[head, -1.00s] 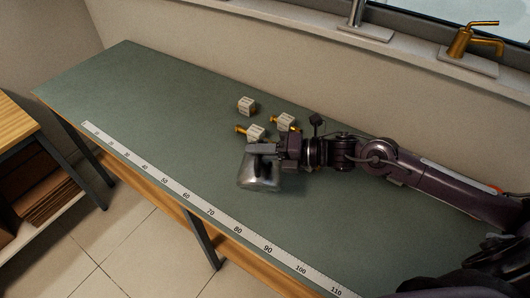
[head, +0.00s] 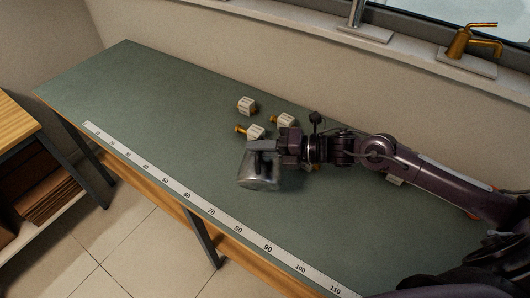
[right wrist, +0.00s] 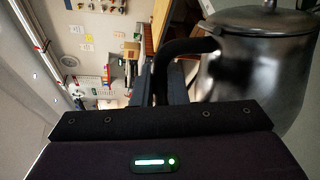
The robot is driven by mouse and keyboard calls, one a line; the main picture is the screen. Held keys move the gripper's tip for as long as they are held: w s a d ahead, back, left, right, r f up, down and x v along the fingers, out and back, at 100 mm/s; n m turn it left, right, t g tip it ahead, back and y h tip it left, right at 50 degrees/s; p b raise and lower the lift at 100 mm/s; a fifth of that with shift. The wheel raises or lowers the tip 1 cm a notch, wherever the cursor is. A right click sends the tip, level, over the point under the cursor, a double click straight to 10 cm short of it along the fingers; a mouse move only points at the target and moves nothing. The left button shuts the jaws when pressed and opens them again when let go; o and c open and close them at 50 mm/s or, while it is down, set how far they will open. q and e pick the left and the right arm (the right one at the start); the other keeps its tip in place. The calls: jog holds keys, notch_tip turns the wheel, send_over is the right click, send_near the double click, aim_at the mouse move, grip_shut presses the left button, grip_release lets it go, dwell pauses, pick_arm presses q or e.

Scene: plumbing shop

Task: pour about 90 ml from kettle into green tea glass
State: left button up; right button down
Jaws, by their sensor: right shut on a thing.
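The kettle (head: 259,174), a shiny grey metal vessel with a dark handle, is held over the green bench. My right gripper (head: 264,148) is shut on its handle. In the right wrist view the kettle (right wrist: 262,75) fills the upper right, with its lid and part of the dark handle showing. I cannot tell its exact tilt or what is inside. No green tea glass can be made out in either view. My left gripper is not in view.
White blocks, some with brass fittings, stand behind the kettle, including one at the back (head: 246,105). A scale strip (head: 178,184) runs along the bench's front edge. The bench's left part (head: 130,85) is clear.

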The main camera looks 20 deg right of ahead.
aim_at(257, 180)
jog(key=shift+w+d+r+m, duration=0.3)
jog(key=shift+w, duration=0.35)
jog(key=shift+w+d+r+m, duration=0.3)
jog(key=shift+w, duration=0.35)
dwell(0.5)
jog(key=s, duration=0.1)
jog(key=s+a+f+n, duration=0.1)
jog(key=shift+s+a+f, duration=0.1)
jog(key=shift+s+a, duration=0.05)
jog(key=shift+s, duration=0.25)
jog(key=s+f+n+b, duration=0.1)
jog(key=b, duration=0.1)
jog(key=s+a+f+n+b, duration=0.1)
jog(key=b, duration=0.2)
jog(key=shift+s+f+t, duration=0.2)
jog(key=shift+f+t, duration=0.1)
jog(key=shift+f, duration=0.05)
jog(key=shift+r, duration=0.15)
jog(key=f+n+b, duration=0.1)
jog(key=b, duration=0.1)
jog(key=s+a+f+n+b, duration=0.1)
jog(key=b, duration=0.1)
jog(key=shift+s+f+t, duration=0.2)
jog(key=shift+s+t, duration=0.05)
jog(key=shift+t, duration=0.15)
jog(key=shift+s+f+b, duration=0.15)
jog(key=shift+f+b, duration=0.05)
jog(key=shift+b, duration=0.3)
jog(key=shift+r+n, duration=0.1)
jog(key=shift+n, duration=0.2)
